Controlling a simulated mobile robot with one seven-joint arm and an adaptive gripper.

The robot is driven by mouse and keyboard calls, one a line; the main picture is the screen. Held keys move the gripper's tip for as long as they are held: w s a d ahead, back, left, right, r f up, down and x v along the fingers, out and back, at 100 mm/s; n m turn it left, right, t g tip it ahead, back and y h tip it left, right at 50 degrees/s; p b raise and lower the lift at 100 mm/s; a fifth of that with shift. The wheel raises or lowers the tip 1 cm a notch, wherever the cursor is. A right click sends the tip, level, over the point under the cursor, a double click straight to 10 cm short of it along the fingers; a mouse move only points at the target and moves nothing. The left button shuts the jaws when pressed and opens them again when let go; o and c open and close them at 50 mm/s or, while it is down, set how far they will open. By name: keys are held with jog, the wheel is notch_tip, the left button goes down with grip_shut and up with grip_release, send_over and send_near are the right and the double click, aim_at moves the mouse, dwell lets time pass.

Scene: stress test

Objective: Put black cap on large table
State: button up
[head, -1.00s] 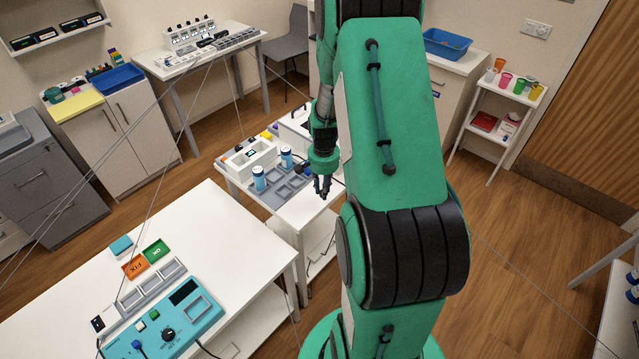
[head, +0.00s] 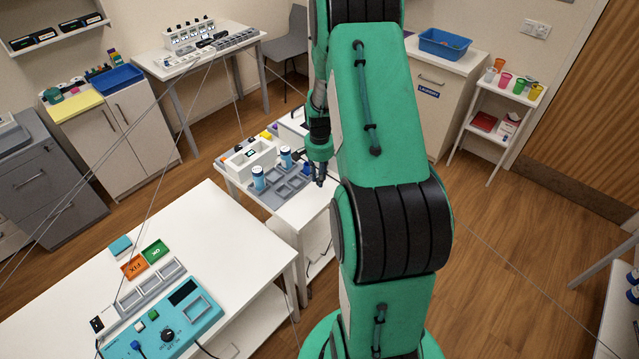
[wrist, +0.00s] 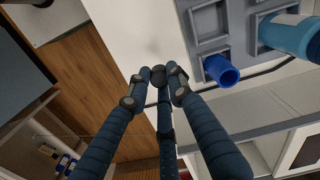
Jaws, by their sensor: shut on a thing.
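My gripper (head: 320,182) is over the front right part of the small white table (head: 312,212). In the wrist view its fingers (wrist: 159,84) are closed around a small dark round piece, the black cap (wrist: 158,74), which shows between the tips. In the head view the cap is too small to make out. The large white table (head: 215,235) is in the left foreground of the head view.
Blue-and-white bottles (head: 259,178) stand on the small table near the grey tray. The large table holds a teal device (head: 165,332), an orange tray (head: 134,266) and a green tray (head: 155,251). Its back and right parts are bare. A floor gap separates the tables.

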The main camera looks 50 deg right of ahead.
jog(key=shift+f, duration=1.55)
jog(key=shift+f, duration=0.15)
jog(key=o, duration=0.7)
jog(key=shift+r, duration=0.2)
notch_tip(320, 180, up, 12)
jog(key=shift+p, duration=0.45)
